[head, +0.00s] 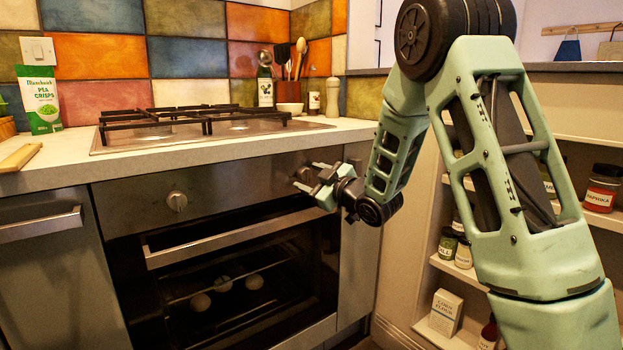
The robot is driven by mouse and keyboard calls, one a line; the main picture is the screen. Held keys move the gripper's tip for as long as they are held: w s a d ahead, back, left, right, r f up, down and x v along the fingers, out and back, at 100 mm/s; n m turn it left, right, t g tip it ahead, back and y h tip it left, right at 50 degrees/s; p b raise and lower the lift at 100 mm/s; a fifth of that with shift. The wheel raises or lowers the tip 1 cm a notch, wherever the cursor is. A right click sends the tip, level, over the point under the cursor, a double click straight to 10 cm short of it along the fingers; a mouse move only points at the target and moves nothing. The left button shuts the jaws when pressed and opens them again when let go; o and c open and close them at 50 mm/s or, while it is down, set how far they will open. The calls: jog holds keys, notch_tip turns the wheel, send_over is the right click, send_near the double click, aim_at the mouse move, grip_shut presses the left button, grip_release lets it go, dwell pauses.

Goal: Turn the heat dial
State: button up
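The right dial (303,174) is partly hidden behind my gripper (308,181). My gripper reaches in from the right, its green fingers at the right dial. I cannot tell whether the fingers touch the dial or are shut on it. No marking shows which dial is for heat.
The oven door handle (235,237) juts out below the panel. Several pale round items sit inside the oven. A gas hob (190,125) lies above, with a green crisps packet (39,99) to the left. Shelves with jars (601,188) stand to the right.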

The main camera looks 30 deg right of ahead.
jog(key=s+d+b, duration=0.2)
jog(key=s+b, duration=0.8)
jog(key=s, duration=0.7)
jog(key=shift+s+f, duration=0.15)
jog(key=shift+f, duration=0.1)
jog(key=shift+d, duration=0.1)
dwell(0.4)
